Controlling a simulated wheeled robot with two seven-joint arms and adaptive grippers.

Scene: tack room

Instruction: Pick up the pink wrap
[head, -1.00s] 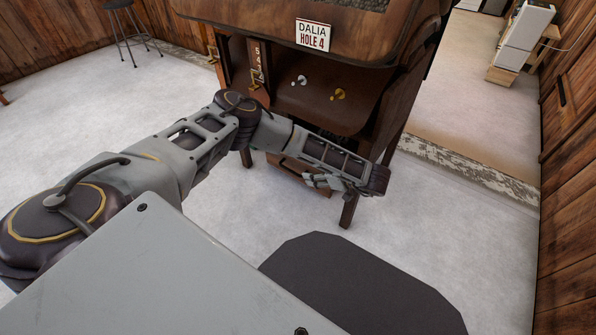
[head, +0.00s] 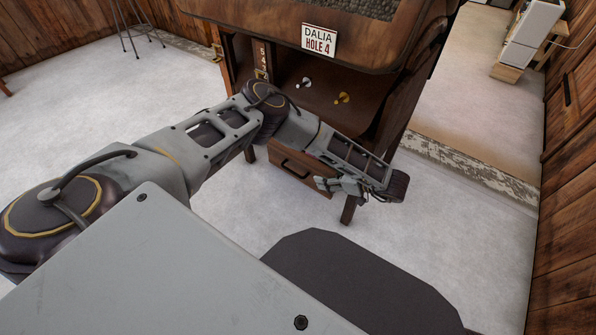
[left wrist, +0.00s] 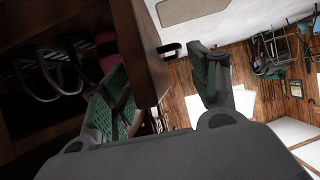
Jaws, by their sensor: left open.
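A pink thing (left wrist: 106,44), probably the wrap, shows partly in the left wrist view, in a dark wooden drawer or compartment. The left finger and dark shadow hide much of it. My left gripper (left wrist: 165,92) is open, with green finger pads. Its left finger overlaps the dark interior in the picture, and its right finger is on the outer side of the wooden panel (left wrist: 140,45). In the head view my left gripper (head: 326,186) is by the low drawer (head: 305,174) of the wooden cabinet; the pink thing is hidden there. My right gripper is not in view.
Dark curved bars (left wrist: 48,82) lie beside the pink thing. A dark handle (left wrist: 170,48) sticks out from the panel. The cabinet carries a "DALIA HOLE 4" sign (head: 319,40) and two knobs. A dark cabinet leg (head: 349,209) stands beside my gripper. Pale floor (head: 225,215) is clear around it.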

